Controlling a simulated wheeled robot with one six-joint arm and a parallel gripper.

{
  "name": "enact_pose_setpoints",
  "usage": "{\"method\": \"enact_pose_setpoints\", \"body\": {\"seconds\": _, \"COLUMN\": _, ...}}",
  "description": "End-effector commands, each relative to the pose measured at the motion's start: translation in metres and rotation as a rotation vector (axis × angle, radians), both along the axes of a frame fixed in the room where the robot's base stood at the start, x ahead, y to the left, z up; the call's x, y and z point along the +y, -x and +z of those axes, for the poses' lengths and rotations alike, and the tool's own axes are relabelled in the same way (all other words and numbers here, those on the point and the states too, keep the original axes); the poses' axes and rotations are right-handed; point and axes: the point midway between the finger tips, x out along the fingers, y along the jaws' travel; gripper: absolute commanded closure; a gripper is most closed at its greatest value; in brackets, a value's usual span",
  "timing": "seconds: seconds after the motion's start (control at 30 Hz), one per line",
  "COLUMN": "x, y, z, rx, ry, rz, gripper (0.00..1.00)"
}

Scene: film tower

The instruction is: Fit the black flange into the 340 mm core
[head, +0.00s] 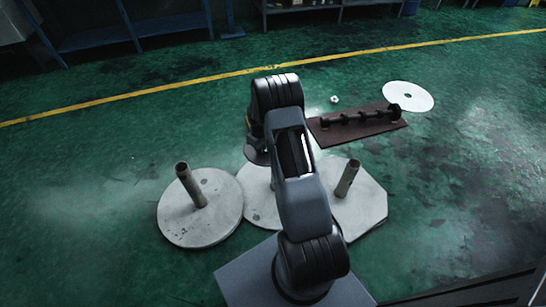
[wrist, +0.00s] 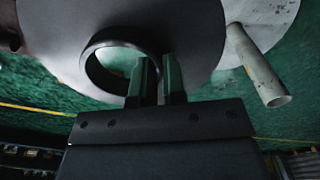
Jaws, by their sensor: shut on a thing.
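My gripper (wrist: 160,80) is shut on the wall of the black flange's raised ring; the flange (wrist: 172,35) is a wide dark disc in the wrist view. In the head view part of the flange (head: 256,156) shows beyond my arm, above the floor plates. A grey core (head: 190,185) stands on the left round plate. Another core (head: 347,177) stands tilted-looking on the right angular plate. My arm hides the top of the middle plate and any core there. A core (wrist: 258,65) shows right of the flange in the wrist view, apart from it. I cannot tell which is 340 mm.
The left plate (head: 222,222), middle plate (head: 258,205) and right plate (head: 365,212) sit close together. Behind lie a brown board (head: 385,129) with a black knobbed bar (head: 355,117), a white disc (head: 408,96) and a small white piece (head: 335,99). Green floor is open at left.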

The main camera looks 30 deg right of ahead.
Motion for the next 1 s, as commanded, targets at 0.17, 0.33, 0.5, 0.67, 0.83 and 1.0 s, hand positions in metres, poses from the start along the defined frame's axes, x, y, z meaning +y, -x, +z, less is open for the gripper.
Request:
{"method": "enact_pose_setpoints", "body": {"seconds": 0.17, "x": -0.038, "y": -0.01, "z": -0.026, "rx": -0.004, "ry": 0.002, "rz": 0.041, "gripper": 1.0}}
{"method": "enact_pose_setpoints", "body": {"seconds": 0.33, "x": -0.059, "y": -0.012, "z": -0.028, "rx": -0.004, "ry": 0.002, "rz": 0.072, "gripper": 1.0}}
{"method": "enact_pose_setpoints", "body": {"seconds": 0.5, "x": -0.068, "y": -0.013, "z": -0.028, "rx": -0.001, "ry": 0.002, "rz": 0.089, "gripper": 1.0}}
{"method": "enact_pose_setpoints", "body": {"seconds": 0.67, "x": -0.071, "y": -0.013, "z": -0.031, "rx": -0.001, "ry": 0.001, "rz": 0.093, "gripper": 1.0}}
{"method": "enact_pose_setpoints", "body": {"seconds": 0.83, "x": -0.071, "y": -0.013, "z": -0.041, "rx": 0.0, "ry": 0.001, "rz": 0.093, "gripper": 1.0}}
{"method": "enact_pose_setpoints", "body": {"seconds": 1.0, "x": -0.07, "y": -0.013, "z": -0.056, "rx": 0.0, "ry": 0.0, "rz": 0.092, "gripper": 1.0}}
